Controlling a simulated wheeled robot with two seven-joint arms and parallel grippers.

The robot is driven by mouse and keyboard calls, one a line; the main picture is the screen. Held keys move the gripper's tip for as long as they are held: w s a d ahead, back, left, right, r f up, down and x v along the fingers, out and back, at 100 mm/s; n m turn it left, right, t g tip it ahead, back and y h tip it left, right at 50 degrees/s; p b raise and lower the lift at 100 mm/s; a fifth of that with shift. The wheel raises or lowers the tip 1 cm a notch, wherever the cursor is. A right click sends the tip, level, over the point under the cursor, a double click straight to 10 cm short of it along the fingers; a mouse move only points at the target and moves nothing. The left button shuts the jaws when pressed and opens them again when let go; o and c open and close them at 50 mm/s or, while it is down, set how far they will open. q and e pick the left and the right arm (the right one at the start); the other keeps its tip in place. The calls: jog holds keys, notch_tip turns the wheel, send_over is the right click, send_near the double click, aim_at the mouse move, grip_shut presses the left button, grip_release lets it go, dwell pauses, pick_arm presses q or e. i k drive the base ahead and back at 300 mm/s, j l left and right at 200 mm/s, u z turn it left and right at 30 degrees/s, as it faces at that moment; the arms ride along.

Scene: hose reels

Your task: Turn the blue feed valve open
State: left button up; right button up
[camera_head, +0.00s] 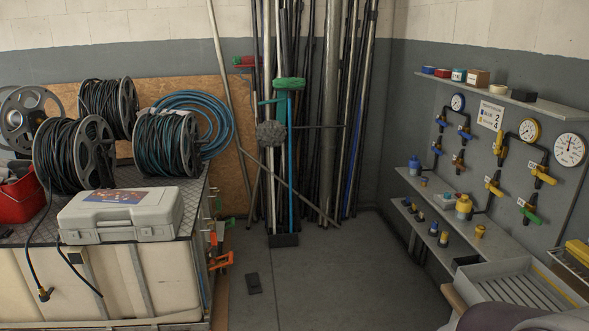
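Several valves with coloured handles are on pipework on the grey wall panel at the right. Yellow handles (544,176) and a green handle (529,214) are further right. Neither of my grippers is in view.
A grey shelf (470,222) with bottles and fittings runs below the valves. A grey tray (515,284) stands in front at the lower right. Hose reels (75,155) and a grey case (122,213) sit on a bench at left. The middle floor is mostly clear.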

aim_at(439, 153)
jog(key=i+z, duration=0.15)
jog(key=i, duration=0.55)
jog(key=i+j+z, duration=0.1)
jog(key=i, duration=0.55)
jog(key=i+j+z, duration=0.15)
jog(key=i, duration=0.5)
jog(key=i+l+z, duration=0.1)
jog(key=i+z, duration=0.65)
jog(key=i+j+z, duration=0.15)
jog(key=i+z, duration=0.25)
jog(key=i+j+z, duration=0.2)
jog(key=z, duration=0.15)
